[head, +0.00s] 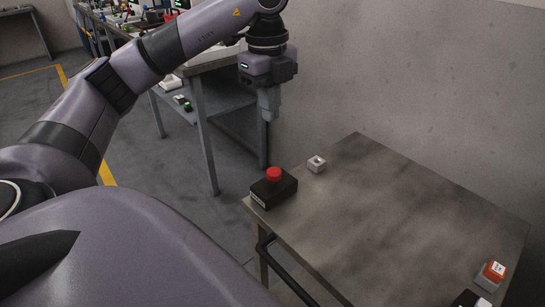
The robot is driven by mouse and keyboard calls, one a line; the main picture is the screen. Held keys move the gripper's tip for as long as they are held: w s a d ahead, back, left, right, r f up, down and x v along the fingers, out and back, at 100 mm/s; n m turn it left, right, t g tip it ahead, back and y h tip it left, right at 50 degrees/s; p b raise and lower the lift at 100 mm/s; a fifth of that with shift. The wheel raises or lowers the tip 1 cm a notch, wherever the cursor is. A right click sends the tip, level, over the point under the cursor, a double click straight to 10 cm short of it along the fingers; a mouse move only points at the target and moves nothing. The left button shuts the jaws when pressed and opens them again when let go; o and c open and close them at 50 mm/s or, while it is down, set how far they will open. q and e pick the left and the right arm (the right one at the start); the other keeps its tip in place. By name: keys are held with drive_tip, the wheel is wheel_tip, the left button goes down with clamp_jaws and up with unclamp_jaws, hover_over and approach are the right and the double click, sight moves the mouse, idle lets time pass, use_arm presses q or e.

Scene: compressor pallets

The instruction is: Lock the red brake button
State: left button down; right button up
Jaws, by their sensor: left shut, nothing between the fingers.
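The red brake button (274,174) sits on top of a black box (282,192), which stands at the near left corner of the metal table. My left gripper (264,146) is shut and empty, pointing down. In the head view it appears just above and slightly left of the red button, with a gap between them. How far it is from the button in depth is hard to tell. My right gripper is not in view.
The metal table (395,215) is mostly bare. A red-topped box (491,275) and a dark and white item (467,299) are at the lower right. Another workbench (205,135) stands behind my left arm.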

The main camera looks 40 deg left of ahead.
sight(272, 172)
use_arm(q)
wheel_tip(272, 172, down, 12)
drive_tip(key=shift+w+d+f+b, duration=0.1)
drive_tip(key=shift+w+f+b, duration=0.05)
drive_tip(key=shift+b, duration=0.6)
drive_tip(key=shift+f, duration=0.45)
drive_tip(key=shift+f+b, duration=0.55)
drive_tip(key=shift+f, duration=0.6)
